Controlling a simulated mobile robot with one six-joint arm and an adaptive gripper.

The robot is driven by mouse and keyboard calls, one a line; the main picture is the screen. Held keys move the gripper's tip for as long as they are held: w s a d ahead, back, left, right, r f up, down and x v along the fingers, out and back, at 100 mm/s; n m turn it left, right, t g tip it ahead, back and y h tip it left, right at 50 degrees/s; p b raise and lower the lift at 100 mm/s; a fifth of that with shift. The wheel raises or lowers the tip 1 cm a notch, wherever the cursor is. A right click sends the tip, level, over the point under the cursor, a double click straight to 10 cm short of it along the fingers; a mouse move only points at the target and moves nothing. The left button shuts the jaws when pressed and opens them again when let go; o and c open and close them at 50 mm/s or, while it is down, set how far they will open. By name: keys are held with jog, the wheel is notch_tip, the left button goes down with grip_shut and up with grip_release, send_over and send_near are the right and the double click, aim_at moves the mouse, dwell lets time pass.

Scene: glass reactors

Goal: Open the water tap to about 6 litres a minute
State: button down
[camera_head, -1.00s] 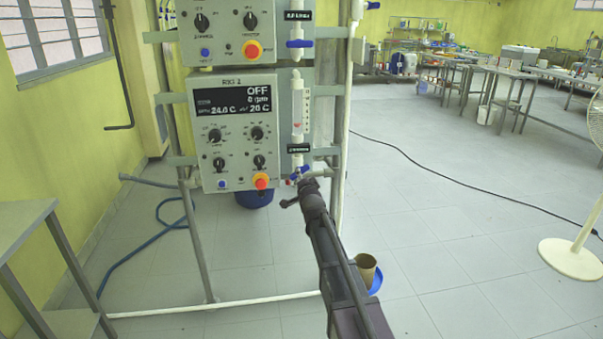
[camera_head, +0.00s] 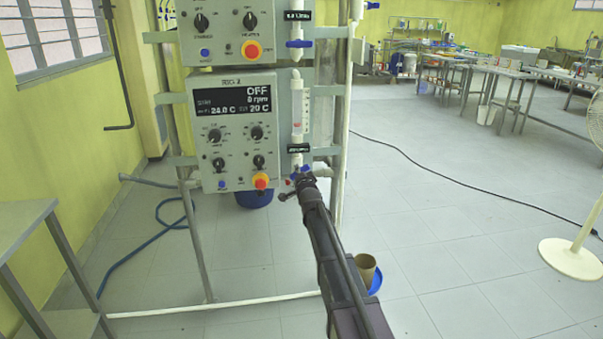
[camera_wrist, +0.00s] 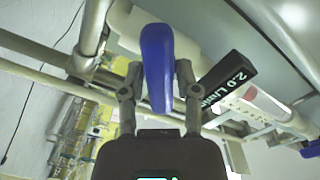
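The water tap's blue handle (camera_wrist: 157,66) stands between my gripper's fingers in the wrist view. My gripper (camera_wrist: 157,72) is shut on it, one finger close along each side. A black label (camera_wrist: 228,82) beside the tap reads about 2.0 L/min in the wrist view. In the head view, my gripper (camera_head: 297,188) is at the foot of the flow tube (camera_head: 297,108) on the right of the lower rig. The same label (camera_head: 298,148) is too small to read there. My wrist hides much of the tap in that view.
The lower control box (camera_head: 232,130) shows OFF and 0 rpm, with an orange-red button (camera_head: 261,181) close to my gripper. A second blue tap handle (camera_head: 299,44) sits above. Upright frame pipes (camera_head: 341,150) stand just right. Open floor lies to the right.

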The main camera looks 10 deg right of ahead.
jog(key=n, duration=0.5)
jog(key=shift+n, duration=0.3)
jog(key=shift+c, duration=2.4)
grip_release()
jog(key=shift+s, duration=0.1)
jog(key=s, duration=1.1)
jog(key=shift+s, duration=0.4)
